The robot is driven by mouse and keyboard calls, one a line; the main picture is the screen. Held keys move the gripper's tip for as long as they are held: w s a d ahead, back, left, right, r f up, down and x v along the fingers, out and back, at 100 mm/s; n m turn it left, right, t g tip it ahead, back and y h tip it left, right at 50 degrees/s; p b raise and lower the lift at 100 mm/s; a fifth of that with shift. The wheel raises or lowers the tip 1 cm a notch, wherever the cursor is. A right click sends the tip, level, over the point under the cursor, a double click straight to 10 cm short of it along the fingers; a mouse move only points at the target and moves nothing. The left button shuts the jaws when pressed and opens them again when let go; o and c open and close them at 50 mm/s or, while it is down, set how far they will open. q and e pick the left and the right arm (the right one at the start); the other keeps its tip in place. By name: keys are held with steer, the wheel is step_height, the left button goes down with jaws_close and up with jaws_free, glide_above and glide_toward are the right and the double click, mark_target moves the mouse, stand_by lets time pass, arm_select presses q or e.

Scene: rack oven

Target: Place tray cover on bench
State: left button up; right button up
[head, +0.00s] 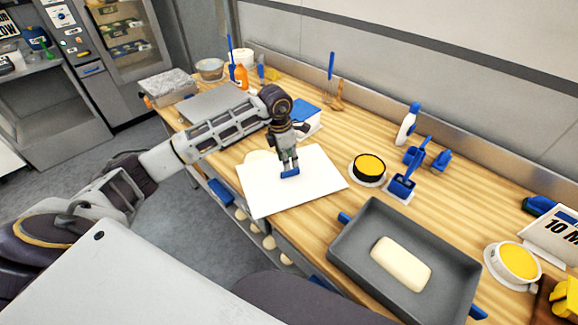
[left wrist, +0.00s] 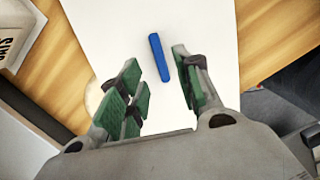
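The tray cover, a flat white sheet (head: 262,195) with a blue handle (head: 290,173), lies on the wooden bench (head: 235,150). My left gripper (head: 287,166) points down at the handle from above. In the left wrist view the white cover (left wrist: 205,30) fills the middle, and the blue handle (left wrist: 158,57) lies just beyond the gap between my open green-padded fingers (left wrist: 160,88). The fingers are apart and not closed on the handle. My right gripper is not in view.
A grey tray (head: 345,240) with blue handles holds a pale dough block (head: 401,262) right of the cover. A yellow-topped round container (head: 369,167), blue tools (head: 402,184) and a spray bottle (head: 407,124) stand nearby. A white-and-blue box (head: 305,116) is behind the gripper.

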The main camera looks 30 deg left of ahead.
arm_select(q)
step_height(320, 180, up, 7)
steer(key=b, duration=0.1)
steer(key=shift+s+a, duration=0.35)
steer(key=shift+s, duration=0.05)
